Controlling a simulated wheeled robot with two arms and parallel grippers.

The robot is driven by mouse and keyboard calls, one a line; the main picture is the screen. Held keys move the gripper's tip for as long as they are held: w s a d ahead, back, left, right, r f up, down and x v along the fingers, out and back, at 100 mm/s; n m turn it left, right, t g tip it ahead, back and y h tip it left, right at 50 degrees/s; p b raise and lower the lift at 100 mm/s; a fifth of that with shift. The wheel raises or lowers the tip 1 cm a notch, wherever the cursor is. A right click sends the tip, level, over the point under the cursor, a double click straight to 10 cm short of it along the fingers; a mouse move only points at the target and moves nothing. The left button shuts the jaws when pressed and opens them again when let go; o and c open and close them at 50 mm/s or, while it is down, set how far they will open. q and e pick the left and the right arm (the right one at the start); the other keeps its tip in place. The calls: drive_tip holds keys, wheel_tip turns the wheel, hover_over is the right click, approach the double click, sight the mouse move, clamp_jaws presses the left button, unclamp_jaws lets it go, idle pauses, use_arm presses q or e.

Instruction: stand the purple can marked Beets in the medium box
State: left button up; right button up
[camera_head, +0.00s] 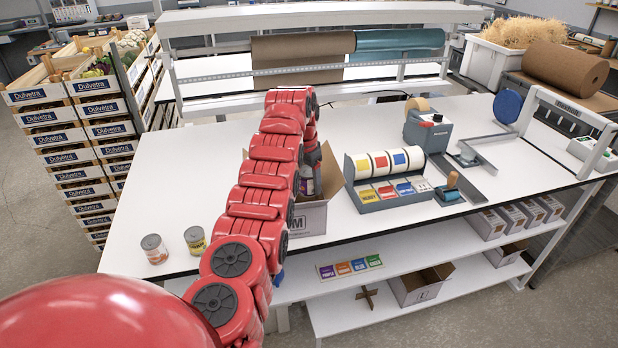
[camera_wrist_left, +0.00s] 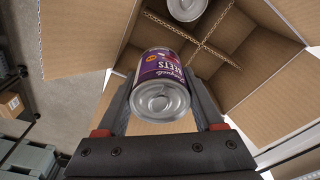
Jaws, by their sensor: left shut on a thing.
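The purple can marked Beets (camera_wrist_left: 163,70) is held between the two fingers of my left gripper (camera_wrist_left: 165,95) in the left wrist view, its metal end facing the camera. The medium box (camera_head: 308,219), marked M, stands open on the table in the head view, partly hidden by my left arm. The left wrist view shows its open flaps (camera_wrist_left: 82,35) and cardboard dividers (camera_wrist_left: 213,53). Another can (camera_wrist_left: 187,8) sits in a far compartment. The held can is over the near part of the box; its depth is unclear. My right gripper is not in view.
Two cans, one with a reddish label (camera_head: 154,249) and one with a yellow label (camera_head: 195,240), stand on the table left of my arm. A label dispenser (camera_head: 385,178) stands right of the box.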

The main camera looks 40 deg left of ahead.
use_arm(q)
drive_tip(key=shift+w+f+b, duration=0.1)
drive_tip(key=shift+f+b, duration=1.4)
drive_tip(key=shift+f, duration=1.6)
drive_tip(key=shift+f+b, duration=1.1)
drive_tip(key=shift+f, duration=1.7)
drive_tip(key=o, duration=1.5)
drive_tip(key=shift+o, duration=0.2)
drive_tip(key=shift+r, duration=0.1)
